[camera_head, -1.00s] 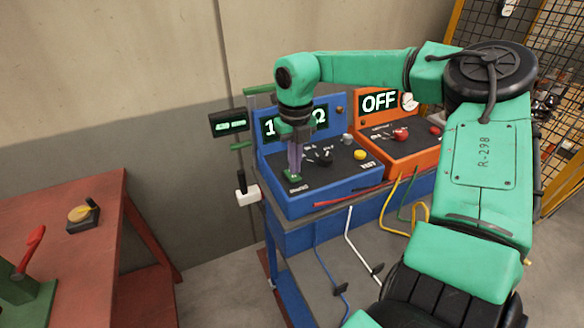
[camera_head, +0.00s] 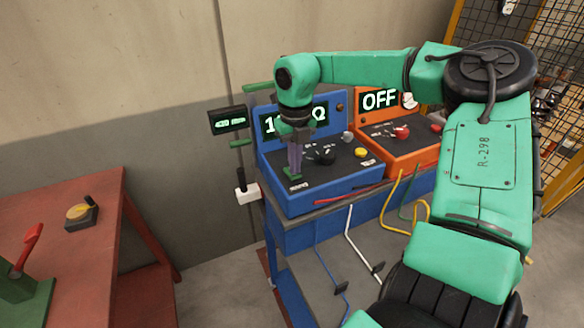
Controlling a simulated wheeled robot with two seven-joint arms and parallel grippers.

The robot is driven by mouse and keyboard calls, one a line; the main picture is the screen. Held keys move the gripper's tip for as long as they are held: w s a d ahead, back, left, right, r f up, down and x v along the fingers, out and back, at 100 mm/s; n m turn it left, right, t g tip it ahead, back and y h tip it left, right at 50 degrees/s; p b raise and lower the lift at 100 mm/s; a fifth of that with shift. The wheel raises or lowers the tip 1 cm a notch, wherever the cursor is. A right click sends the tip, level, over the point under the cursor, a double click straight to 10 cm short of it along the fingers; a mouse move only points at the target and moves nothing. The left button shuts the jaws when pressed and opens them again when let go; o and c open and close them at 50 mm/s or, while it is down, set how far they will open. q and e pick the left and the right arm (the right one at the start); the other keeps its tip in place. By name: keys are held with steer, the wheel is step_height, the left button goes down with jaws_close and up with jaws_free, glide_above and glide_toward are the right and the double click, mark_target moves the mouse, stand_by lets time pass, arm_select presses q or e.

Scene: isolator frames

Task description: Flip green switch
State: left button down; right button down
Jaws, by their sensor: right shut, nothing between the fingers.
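The green switch (camera_head: 292,173) sits on the left part of the blue box's sloping dark panel. The blue box (camera_head: 335,196) has a lit display, partly hidden by my arm. My right gripper (camera_head: 295,168) is shut and points down, its fingertips right over the green switch. I cannot tell whether the tips touch it. The gripper hides part of the switch, so its position is unclear. My left gripper is not in view.
An orange box (camera_head: 412,158) with an OFF display stands to the right. A black-handled lever (camera_head: 243,190) is at left. A red table (camera_head: 60,235) stands farther left, with floor between.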

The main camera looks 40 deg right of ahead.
steer(key=shift+f+b, duration=0.4)
steer(key=shift+f, duration=0.1)
steer(key=shift+r+p, duration=2.4)
steer(key=shift+r, duration=1.2)
steer(key=shift+f, duration=0.1)
